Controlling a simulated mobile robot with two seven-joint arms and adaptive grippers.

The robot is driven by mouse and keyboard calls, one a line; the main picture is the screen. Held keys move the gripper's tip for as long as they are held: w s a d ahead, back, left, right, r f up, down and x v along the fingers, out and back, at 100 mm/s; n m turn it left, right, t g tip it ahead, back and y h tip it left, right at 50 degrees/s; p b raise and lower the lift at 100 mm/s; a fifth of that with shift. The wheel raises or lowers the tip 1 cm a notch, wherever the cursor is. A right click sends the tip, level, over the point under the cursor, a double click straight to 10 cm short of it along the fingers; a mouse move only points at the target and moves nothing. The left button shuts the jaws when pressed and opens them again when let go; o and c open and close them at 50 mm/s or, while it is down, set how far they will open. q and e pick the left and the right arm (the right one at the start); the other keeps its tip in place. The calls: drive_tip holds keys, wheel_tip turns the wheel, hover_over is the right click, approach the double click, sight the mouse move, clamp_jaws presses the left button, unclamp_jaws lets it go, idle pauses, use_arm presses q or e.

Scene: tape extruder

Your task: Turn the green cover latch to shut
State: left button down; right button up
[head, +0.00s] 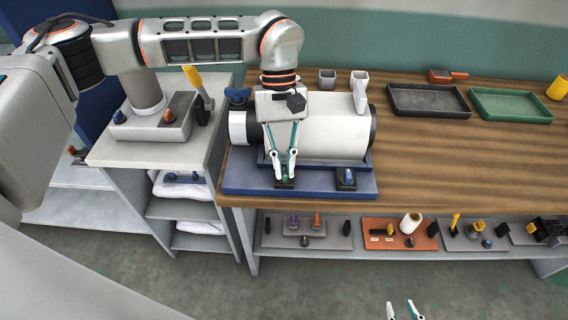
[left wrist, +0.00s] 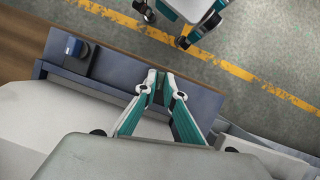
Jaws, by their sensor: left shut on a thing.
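The green cover latch (head: 286,178) sits on the blue base (head: 235,180) of the white cylindrical extruder (head: 325,125), at its front edge. My left gripper (head: 285,172) points down and is shut on the latch, of which only a little green shows between and below the fingertips. In the left wrist view the fingertips (left wrist: 160,88) are close together over the base edge and the latch itself is hidden. How far the latch is turned cannot be seen. My right gripper (head: 403,311) shows only its fingertips at the bottom edge, apart and empty, over the floor.
A blue latch (head: 347,176) stands on the same base to the right; it also shows in the left wrist view (left wrist: 74,48). A dark tray (head: 428,100) and a green tray (head: 510,105) lie at the back right. The table's front right is clear. A shelf below holds several small fixtures.

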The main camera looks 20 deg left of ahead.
use_arm(q)
drive_tip(key=shift+w+m+y, duration=0.1)
drive_tip(key=shift+m+y, duration=0.2)
drive_tip(key=shift+m, duration=0.6)
drive_tip(key=shift+r, duration=0.1)
drive_tip(key=c, duration=2.1)
unclamp_jaws()
drive_tip(key=shift+c, duration=0.2)
drive_tip(key=v, duration=1.2)
drive_tip(key=shift+d, duration=0.15)
